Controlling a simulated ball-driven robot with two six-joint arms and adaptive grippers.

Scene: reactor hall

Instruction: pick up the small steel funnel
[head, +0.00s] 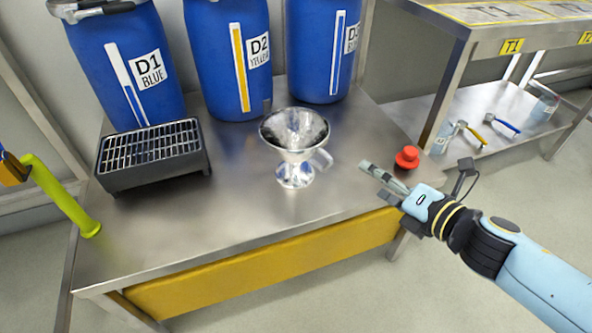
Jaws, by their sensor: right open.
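The small steel funnel (294,150) stands upright on the steel bench, wide mouth up, with a side handle on its right. Its shiny bowl tapers to a narrow waist above a flared lower part. My right gripper (371,176) is to the right of the funnel, near the bench's right front edge. It is open and empty, its fingers pointing left toward the funnel and apart from it. My left gripper does not show.
Blue drums stand at the back: D1 (122,60), D2 (222,60) and D3 (318,50). A black grated tray (150,153) is left of the funnel. A red button (406,157) is close behind my right gripper. The front bench top (220,220) is clear.

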